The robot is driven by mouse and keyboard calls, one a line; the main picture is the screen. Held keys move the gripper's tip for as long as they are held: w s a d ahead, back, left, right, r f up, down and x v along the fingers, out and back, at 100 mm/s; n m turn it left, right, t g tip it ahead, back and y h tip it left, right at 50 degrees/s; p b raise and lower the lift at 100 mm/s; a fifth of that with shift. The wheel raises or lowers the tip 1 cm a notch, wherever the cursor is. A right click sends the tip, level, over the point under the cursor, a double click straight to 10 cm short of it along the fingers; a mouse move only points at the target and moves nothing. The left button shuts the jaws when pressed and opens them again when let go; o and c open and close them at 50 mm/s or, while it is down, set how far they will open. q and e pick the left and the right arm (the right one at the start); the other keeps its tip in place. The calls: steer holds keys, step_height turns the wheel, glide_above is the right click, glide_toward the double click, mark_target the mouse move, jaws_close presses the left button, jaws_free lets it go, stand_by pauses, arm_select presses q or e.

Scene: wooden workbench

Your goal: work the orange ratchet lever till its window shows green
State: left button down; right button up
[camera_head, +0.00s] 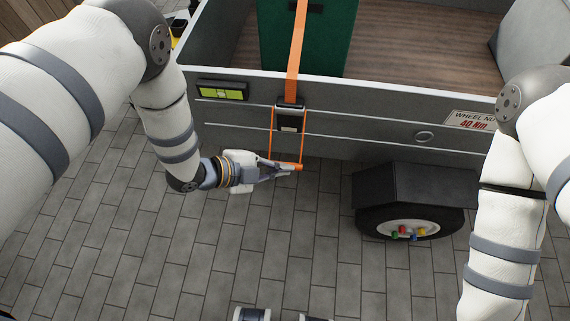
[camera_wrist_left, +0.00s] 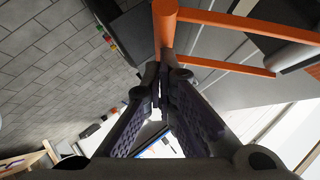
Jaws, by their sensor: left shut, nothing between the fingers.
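The orange ratchet lever (camera_head: 302,139) is a frame of two thin bars hanging from the dark ratchet (camera_head: 289,117) on the trailer's side wall, with a crossbar at its lower end. A small pale patch shows on the ratchet; I see no green on it. My left gripper (camera_head: 288,170) is shut and empty, its fingertips at the lever's crossbar. In the left wrist view the crossbar (camera_wrist_left: 165,28) runs up from the closed fingertips (camera_wrist_left: 165,72); I cannot tell whether they touch.
An orange strap (camera_head: 297,45) runs up from the ratchet over a green box (camera_head: 335,40) in the grey trailer. A yellow-green panel (camera_head: 223,92) sits on the wall. A wheel (camera_head: 410,225) with coloured caps stands at right. The paving (camera_head: 270,250) below is largely clear.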

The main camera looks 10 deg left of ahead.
arm_select(q)
steer(key=shift+w+a+f+m+t+h+b, duration=0.15)
steer(key=shift+w+f+m+t+b, duration=0.3)
steer(key=shift+f, duration=0.3)
steer(key=shift+w+d+f+m+t+h+b, duration=0.1)
steer(key=shift+w+f+m+t+b, duration=0.15)
steer(key=shift+w+f+t, duration=0.4)
steer(key=shift+w+a+f+m+t+h+b, duration=0.15)
steer(key=shift+w+f+m+t+b, duration=0.25)
steer(key=shift+f, duration=0.45)
steer(key=shift+w+d, duration=0.1)
arm_select(e)
steer(key=s+f+g, duration=0.1)
steer(key=s+f, duration=0.1)
steer(key=f, duration=0.1)
steer(key=shift+s+a, duration=0.1)
steer(key=shift+s, duration=0.2)
